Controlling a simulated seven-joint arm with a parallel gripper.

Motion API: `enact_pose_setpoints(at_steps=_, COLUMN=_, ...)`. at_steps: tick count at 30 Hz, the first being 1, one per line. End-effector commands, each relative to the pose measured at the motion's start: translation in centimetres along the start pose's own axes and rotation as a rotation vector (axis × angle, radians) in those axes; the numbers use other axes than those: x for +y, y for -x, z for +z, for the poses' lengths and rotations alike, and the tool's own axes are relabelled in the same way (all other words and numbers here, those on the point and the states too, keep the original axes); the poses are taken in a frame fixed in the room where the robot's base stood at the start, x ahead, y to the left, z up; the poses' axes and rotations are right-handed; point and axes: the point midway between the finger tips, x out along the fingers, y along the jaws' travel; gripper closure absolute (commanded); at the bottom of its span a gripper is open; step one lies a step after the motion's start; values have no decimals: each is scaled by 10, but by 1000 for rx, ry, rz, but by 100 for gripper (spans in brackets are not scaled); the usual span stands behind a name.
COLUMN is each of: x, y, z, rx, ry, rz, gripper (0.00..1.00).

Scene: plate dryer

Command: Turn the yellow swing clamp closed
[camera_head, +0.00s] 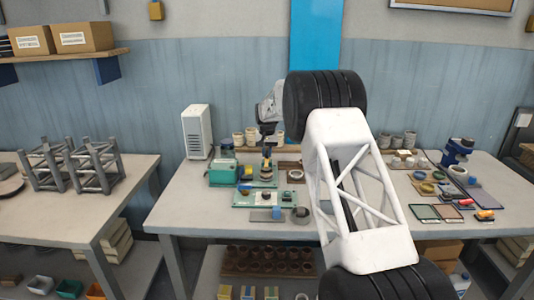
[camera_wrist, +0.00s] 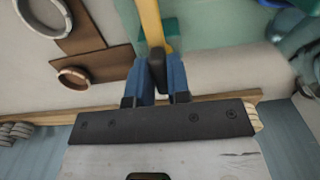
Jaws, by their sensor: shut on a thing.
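The yellow swing clamp (camera_wrist: 151,24) shows in the wrist view as a yellow bar running down from the top edge, with a dark end piece (camera_wrist: 157,66). My gripper (camera_wrist: 158,85) has its two blue fingers on either side of this dark end and is shut on it. In the head view my gripper (camera_head: 268,138) points down over the green fixture area at the middle of the table. The clamp is small there and its details are hard to make out. Its pivot is not clear in either view.
A green box (camera_head: 223,173) stands left of the gripper. A green board (camera_head: 263,199) lies in front. Small cups (camera_head: 245,138) stand behind. A white heater-like unit (camera_head: 196,132) is at the table's back left.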

Motion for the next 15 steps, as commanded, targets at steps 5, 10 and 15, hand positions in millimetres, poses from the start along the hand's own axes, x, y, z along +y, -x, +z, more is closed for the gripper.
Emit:
enact_pose_setpoints(at_steps=5, x=0, y=1, z=0, rx=1, ry=-1, rz=-1, gripper=67)
enact_pose_setpoints(at_steps=10, x=0, y=0, z=0, rx=1, ry=0, rz=0, gripper=57)
enact_pose_setpoints(at_steps=15, x=0, y=1, z=0, rx=1, ry=0, rz=0, gripper=57)
